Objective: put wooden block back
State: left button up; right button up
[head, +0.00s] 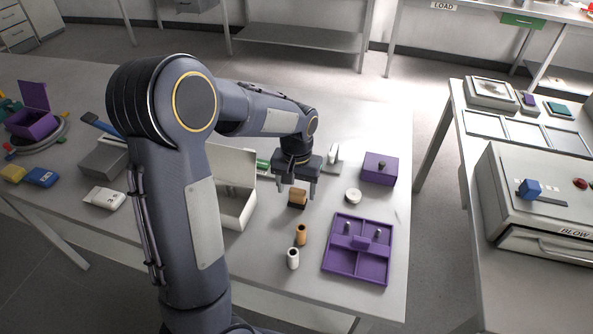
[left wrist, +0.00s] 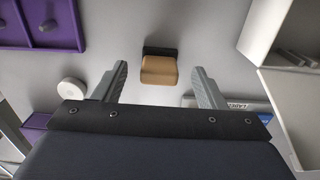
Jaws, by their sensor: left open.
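A tan wooden block (head: 297,197) with a dark strip along one side rests on the grey table (head: 385,300). My left gripper (head: 297,192) hangs above it with its jaws open and empty. In the left wrist view the wooden block (left wrist: 159,70) lies between the lines of the two fingers, just ahead of the fingertips (left wrist: 160,80). The fingers look clear of the block on both sides; I cannot tell the exact height above it. My right gripper is not in view.
Right of the block are a white disc (head: 352,196), a purple box (head: 380,169) and a purple divided tray (head: 330,262). A tan cylinder (head: 301,234) and a white cylinder (head: 293,258) stand in front. An open white box (head: 236,205) stands close on the left.

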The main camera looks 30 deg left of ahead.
aim_at(297, 193)
pick_arm(q)
notch_tip(297, 193, up, 7)
jog(key=shift+r, duration=0.15)
jog(key=s+d+r+t+h, duration=0.1)
jog(key=s+d+t+h, duration=0.1)
jog(key=s, duration=0.8)
jog(key=s+d+r+m+t+h, duration=0.1)
jog(key=s+d+t, duration=0.2)
jog(key=s, duration=0.8)
jog(key=shift+s+d+r+t+h, duration=0.2)
jog(key=shift+d+r+t+h, duration=0.15)
jog(key=shift+d, duration=0.8)
